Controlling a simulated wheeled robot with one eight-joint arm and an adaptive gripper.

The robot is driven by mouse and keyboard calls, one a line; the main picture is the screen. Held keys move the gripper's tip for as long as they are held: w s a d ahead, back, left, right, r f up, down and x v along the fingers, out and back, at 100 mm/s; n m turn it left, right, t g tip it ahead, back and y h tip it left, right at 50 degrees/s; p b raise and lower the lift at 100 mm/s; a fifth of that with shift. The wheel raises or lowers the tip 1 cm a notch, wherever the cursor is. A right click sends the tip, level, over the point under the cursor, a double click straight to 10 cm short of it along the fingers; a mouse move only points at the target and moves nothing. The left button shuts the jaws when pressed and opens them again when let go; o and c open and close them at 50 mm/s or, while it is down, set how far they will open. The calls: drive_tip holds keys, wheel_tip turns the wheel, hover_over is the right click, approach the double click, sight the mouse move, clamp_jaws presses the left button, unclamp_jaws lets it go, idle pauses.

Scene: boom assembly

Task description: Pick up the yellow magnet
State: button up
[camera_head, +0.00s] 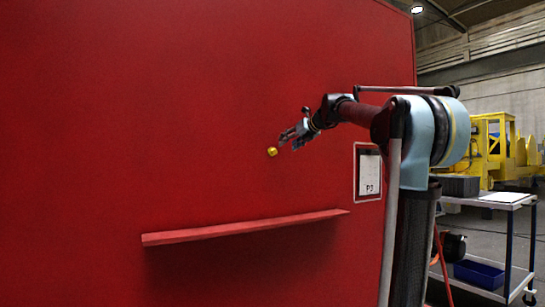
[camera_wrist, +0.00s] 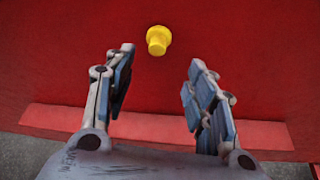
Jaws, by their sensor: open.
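The yellow magnet (camera_head: 272,152) is a small round knob on the big red panel. In the head view it sits just left of my gripper's tips. It also shows in the wrist view (camera_wrist: 158,40), beyond the fingertips and between their lines, a little left of centre. My gripper (camera_head: 290,136) is open and empty, with its fingers pointing at the panel near the magnet. In the wrist view my gripper (camera_wrist: 158,72) has its two fingers wide apart, with a gap between them and the magnet.
The red panel (camera_head: 200,90) fills most of the head view. A narrow red ledge (camera_head: 245,227) juts out below the magnet. A framed notice (camera_head: 369,172) hangs right of it. A cart (camera_head: 495,199) with a blue bin stands at the far right. The panel around the magnet is bare.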

sight(275, 151)
drive_tip(key=x, duration=1)
drive_tip(key=shift+a+f, duration=0.1)
drive_tip(key=shift+a, duration=0.2)
drive_tip(key=c, duration=0.9)
